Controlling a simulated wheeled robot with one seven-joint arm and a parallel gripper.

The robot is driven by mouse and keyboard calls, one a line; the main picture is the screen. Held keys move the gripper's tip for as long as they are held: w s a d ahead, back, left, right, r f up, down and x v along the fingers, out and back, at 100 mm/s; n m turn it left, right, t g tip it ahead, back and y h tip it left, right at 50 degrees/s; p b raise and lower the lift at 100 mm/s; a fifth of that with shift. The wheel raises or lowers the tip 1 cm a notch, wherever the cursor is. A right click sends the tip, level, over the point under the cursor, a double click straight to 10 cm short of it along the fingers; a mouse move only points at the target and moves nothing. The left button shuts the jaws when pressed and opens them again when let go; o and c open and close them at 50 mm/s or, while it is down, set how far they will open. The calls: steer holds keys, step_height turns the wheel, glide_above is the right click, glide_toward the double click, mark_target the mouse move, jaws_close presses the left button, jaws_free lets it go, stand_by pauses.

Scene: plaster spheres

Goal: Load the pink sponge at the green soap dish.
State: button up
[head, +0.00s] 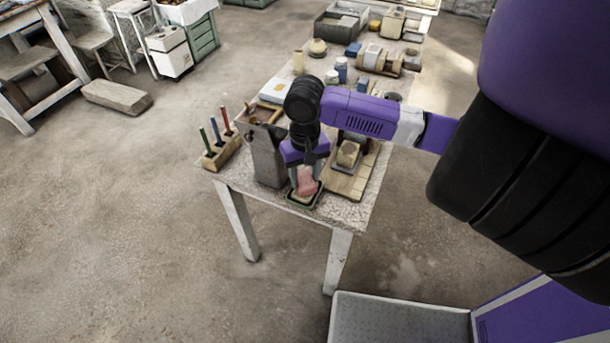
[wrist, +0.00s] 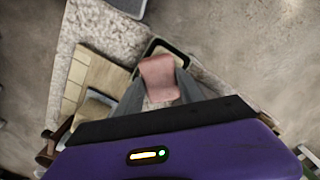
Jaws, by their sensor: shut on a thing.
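The pink sponge (head: 306,182) is held between the fingers of my gripper (head: 305,170) near the table's front edge. In the wrist view the sponge (wrist: 159,78) shows between the two grey fingers (wrist: 157,95). The green soap dish (head: 303,197) sits on the table right below the sponge; its dark rim (wrist: 180,52) shows behind the sponge in the wrist view. The sponge overlaps the dish in both views. I cannot tell whether it touches the dish floor, and part of the dish is hidden.
A wooden rack with coloured tools (head: 222,152) stands at the table's left corner. A tall grey block (head: 267,155) stands left of my gripper. A wooden board (head: 350,182) with a beige block (head: 348,153) lies to the right. Many items crowd the table farther back.

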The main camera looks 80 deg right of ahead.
mark_target(305, 180)
steer(key=shift+f, duration=0.45)
stand_by(1.4)
steer(key=shift+r, duration=0.15)
step_height(305, 180, up, 7)
steer(key=p, duration=0.6)
stand_by(1.0)
